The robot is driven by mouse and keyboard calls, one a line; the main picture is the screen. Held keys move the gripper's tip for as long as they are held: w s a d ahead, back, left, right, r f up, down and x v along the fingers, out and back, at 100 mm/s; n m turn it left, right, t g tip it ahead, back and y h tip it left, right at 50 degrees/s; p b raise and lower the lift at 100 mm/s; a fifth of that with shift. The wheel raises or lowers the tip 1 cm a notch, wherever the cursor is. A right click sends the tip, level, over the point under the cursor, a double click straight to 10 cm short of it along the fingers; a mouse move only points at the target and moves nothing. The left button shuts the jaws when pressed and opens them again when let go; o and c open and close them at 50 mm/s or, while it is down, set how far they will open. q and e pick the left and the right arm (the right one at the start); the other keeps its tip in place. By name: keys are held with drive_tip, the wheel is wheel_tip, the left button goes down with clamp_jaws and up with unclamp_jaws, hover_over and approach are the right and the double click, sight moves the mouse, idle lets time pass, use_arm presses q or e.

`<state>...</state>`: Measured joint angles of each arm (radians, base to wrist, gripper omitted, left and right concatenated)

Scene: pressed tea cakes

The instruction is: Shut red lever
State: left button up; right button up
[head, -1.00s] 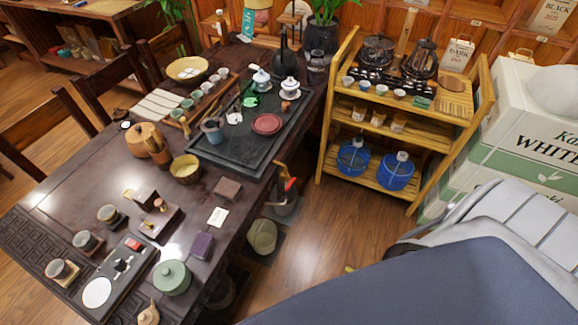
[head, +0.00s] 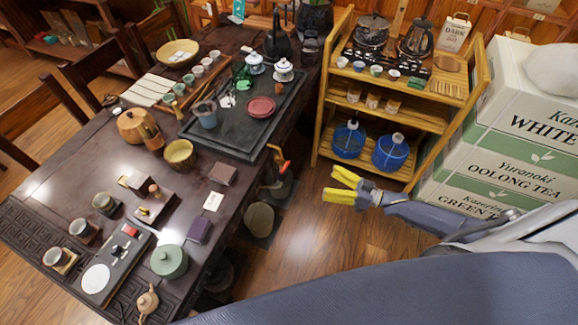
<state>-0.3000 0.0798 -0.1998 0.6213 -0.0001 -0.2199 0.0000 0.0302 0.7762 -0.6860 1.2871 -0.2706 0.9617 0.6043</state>
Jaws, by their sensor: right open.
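A red lever (head: 284,167) shows beside the right edge of the dark table, just below the table top, on a dark metal device (head: 276,187) that the table edge partly hides. I cannot tell from here how far the lever is turned. My right gripper (head: 338,186) has yellow fingers, spread open and empty. It is over the wooden floor, to the right of the lever and apart from it, pointing left. My left gripper is not in view.
The dark table (head: 70,190) holds a black tea tray (head: 235,140), cups and a green pot (head: 169,261). A bamboo shelf (head: 400,120) with blue jugs stands behind my right gripper. Tea boxes (head: 500,150) stand at the right.

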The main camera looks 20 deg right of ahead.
sight(285, 166)
drive_tip(key=x, duration=1.7)
drive_tip(key=shift+w+a, duration=0.1)
drive_tip(key=shift+w, duration=0.05)
drive_tip(key=c, duration=1.3)
drive_tip(key=shift+a+f+n, duration=0.1)
drive_tip(key=shift+f+n, duration=0.1)
drive_tip(key=shift+n, duration=0.6)
drive_tip(key=shift+a+f+n, duration=0.1)
drive_tip(key=shift+f+n, duration=0.1)
drive_tip(key=shift+n, duration=0.6)
drive_tip(key=o, duration=1.3)
drive_tip(key=shift+d, duration=0.1)
